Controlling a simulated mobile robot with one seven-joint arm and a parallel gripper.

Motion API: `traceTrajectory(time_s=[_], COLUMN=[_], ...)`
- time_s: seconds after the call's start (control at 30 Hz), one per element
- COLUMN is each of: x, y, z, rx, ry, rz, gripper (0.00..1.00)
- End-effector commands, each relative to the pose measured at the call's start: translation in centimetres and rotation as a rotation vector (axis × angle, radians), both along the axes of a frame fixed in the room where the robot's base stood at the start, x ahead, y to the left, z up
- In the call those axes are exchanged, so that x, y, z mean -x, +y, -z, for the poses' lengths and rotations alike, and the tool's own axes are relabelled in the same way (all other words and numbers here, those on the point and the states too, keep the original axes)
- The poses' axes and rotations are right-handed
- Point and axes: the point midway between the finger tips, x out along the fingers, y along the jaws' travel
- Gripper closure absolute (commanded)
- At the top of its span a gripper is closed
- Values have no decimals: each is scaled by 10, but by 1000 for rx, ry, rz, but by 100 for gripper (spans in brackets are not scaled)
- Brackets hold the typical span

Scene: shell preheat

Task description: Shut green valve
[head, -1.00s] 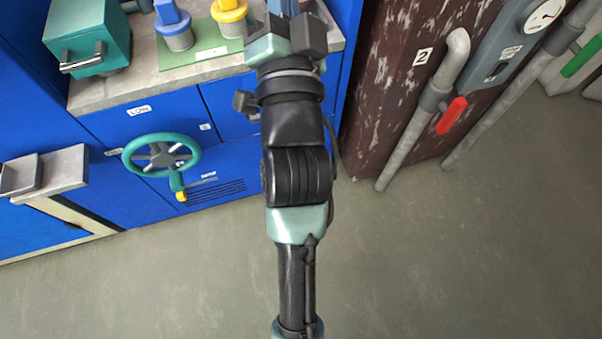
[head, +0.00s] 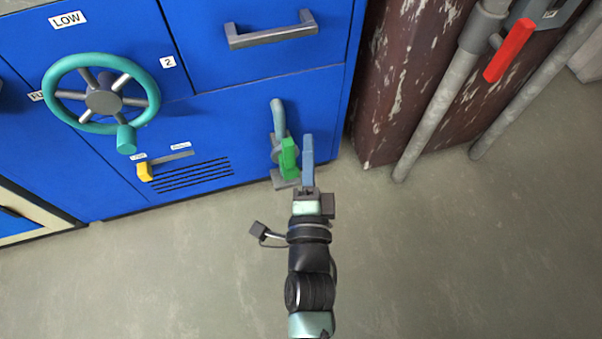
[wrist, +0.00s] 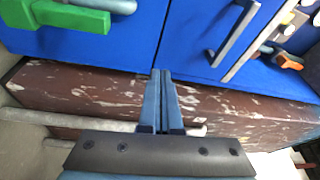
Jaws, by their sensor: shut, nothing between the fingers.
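The green valve handle (head: 289,158) sits on a short grey pipe (head: 278,118) low on the front of the blue cabinet, near its right end. The handle also shows in the wrist view (wrist: 58,17), at the top left, as a flat green bar. My gripper (head: 307,140) has its blue fingers pressed together with nothing between them. In the head view the fingers are just right of the handle. In the wrist view the fingertips (wrist: 161,74) are apart from the handle, with a clear gap. I cannot tell the depth between them exactly.
A teal handwheel (head: 103,98) and a yellow slider knob (head: 145,171) are on the cabinet to the left. A grey drawer handle (head: 271,33) is above. A rusty brown column (head: 400,90) and a pipe with a red handle (head: 509,50) stand right. The floor is clear.

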Motion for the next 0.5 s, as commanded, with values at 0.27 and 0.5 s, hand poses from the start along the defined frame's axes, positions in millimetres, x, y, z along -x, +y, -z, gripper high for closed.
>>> traceTrajectory(time_s=[0.27,0.5], x=[26,33], y=[-15,-19], z=[104,120], rx=[-106,-134], ry=[70,83], rz=[24,33], gripper=[100,100])
